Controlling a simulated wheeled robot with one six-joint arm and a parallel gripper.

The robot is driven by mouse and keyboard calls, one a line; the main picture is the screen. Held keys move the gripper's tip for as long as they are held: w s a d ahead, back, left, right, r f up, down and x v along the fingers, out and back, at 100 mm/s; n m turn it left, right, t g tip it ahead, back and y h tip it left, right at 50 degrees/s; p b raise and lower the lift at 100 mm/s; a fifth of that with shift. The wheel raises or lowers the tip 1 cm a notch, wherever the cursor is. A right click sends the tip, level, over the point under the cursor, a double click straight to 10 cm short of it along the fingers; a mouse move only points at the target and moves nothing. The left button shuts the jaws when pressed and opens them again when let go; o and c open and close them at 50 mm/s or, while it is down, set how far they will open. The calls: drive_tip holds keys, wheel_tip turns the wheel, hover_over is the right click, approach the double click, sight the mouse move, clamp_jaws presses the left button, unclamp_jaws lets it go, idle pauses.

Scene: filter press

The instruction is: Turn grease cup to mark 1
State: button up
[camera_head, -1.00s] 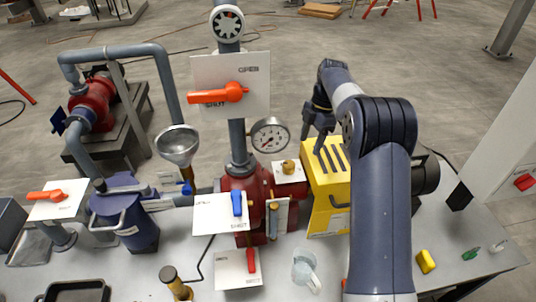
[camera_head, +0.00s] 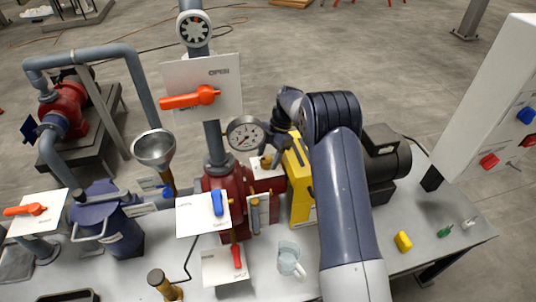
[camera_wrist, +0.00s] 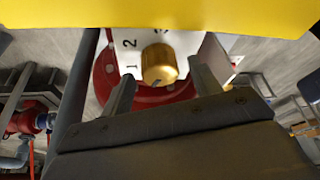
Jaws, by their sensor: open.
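The grease cup is a small brass knob (camera_wrist: 158,65) on a white plate (camera_wrist: 129,55) in the wrist view. The numbers 1 and 2 show on the plate to the knob's left, and a third mark is partly hidden above it. A small dark mark shows on the knob's lower edge. In the head view the brass knob (camera_head: 266,161) sits right of the gauge stand, close to the yellow box. My gripper (camera_wrist: 163,88) is open, with one finger to each side of the knob in the picture; whether they touch it cannot be told.
The yellow box (camera_head: 299,200) stands close to my gripper and fills the top of the wrist view. The gauge (camera_head: 245,134) and red body (camera_head: 222,187) are to the left.

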drive_tip(key=shift+f, duration=0.15)
drive_tip(key=shift+c, duration=0.2)
drive_tip(key=c, duration=1)
drive_tip(key=shift+o, duration=0.2)
